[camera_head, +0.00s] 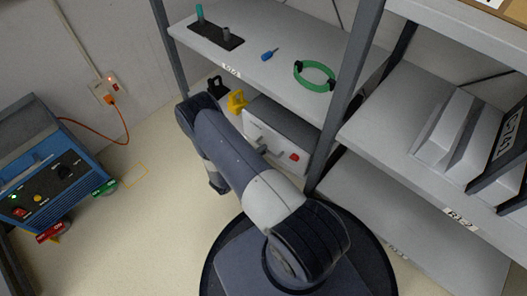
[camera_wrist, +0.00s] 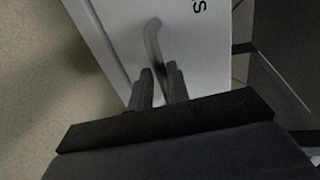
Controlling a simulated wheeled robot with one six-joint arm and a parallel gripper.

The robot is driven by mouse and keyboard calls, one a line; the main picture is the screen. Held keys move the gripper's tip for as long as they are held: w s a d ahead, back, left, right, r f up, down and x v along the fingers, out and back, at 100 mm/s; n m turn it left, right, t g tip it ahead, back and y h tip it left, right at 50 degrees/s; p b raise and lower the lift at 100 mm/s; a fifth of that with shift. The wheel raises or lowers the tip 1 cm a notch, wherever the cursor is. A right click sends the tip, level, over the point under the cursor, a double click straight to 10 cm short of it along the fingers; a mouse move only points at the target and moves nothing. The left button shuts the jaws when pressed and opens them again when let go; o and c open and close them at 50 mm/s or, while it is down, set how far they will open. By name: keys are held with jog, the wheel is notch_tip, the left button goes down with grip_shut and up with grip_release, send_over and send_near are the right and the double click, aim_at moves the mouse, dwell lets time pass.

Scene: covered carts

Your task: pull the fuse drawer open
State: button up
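The white box-like unit (camera_head: 283,132) sits on the lower shelf in the head view, with handles and a red spot on its front. A grey bar handle (camera_wrist: 152,38) stands out from that front. My gripper (camera_wrist: 160,68) has its two dark fingers on either side of the handle's lower part. The gap between the fingers is narrow, and whether they press on the bar is unclear. In the head view my arm hides the fingers. I see no clear gap of an opened drawer.
A yellow padlock-like item (camera_head: 237,101) and a black one (camera_head: 217,86) stand left of the unit. A shelf post (camera_head: 345,95) rises at its right. A blue powered box (camera_head: 50,165) stands at left, its orange cable running to the wall. The floor between is clear.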

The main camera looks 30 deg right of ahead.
jog(key=shift+d+f, duration=0.15)
jog(key=shift+d, duration=1)
jog(key=shift+c, duration=0.5)
grip_shut()
